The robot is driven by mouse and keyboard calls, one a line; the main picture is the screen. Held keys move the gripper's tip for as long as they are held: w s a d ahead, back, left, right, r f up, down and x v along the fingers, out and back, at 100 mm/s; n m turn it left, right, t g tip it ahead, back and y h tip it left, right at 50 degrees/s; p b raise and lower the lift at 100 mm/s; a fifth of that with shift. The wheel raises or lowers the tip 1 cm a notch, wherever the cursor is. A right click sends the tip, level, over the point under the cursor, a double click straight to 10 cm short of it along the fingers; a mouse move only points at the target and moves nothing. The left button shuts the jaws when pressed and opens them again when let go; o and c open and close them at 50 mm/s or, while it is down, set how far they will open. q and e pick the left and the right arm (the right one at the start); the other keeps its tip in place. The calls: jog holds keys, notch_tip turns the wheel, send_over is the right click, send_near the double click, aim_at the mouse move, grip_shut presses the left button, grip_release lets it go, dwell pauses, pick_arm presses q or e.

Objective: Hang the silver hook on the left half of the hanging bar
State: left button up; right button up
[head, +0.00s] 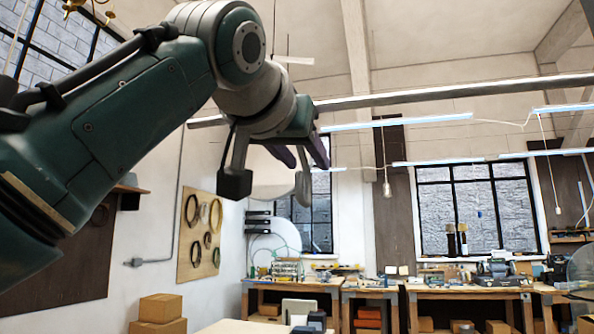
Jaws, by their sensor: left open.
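My left gripper (269,186) reaches in from the left, with its dark fingers pointing down and spread apart. I see nothing clearly held between them. A long pale bar (450,92), which looks like the hanging bar, runs across the upper part of the view. My left wrist hides a stretch of it near its left end. I cannot make out whether the gripper touches the bar. I cannot pick out the silver hook with certainty. My right gripper is not in view.
Light tubes and a bulb on a cord (387,188) hang at the right. Workbenches (440,288) with tools stand along the back wall. A board with coiled rings (200,234) is on the left wall, above cardboard boxes (160,308). The air right of the gripper looks mostly free.

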pick_arm(q)
jog(key=shift+s+a+b, duration=0.1)
jog(key=shift+s+b, duration=0.2)
jog(key=shift+b, duration=0.1)
jog(key=b+v, duration=0.5)
jog(key=v, duration=0.4)
jog(key=shift+s, duration=0.15)
jog(key=shift+a, duration=0.1)
dwell(0.4)
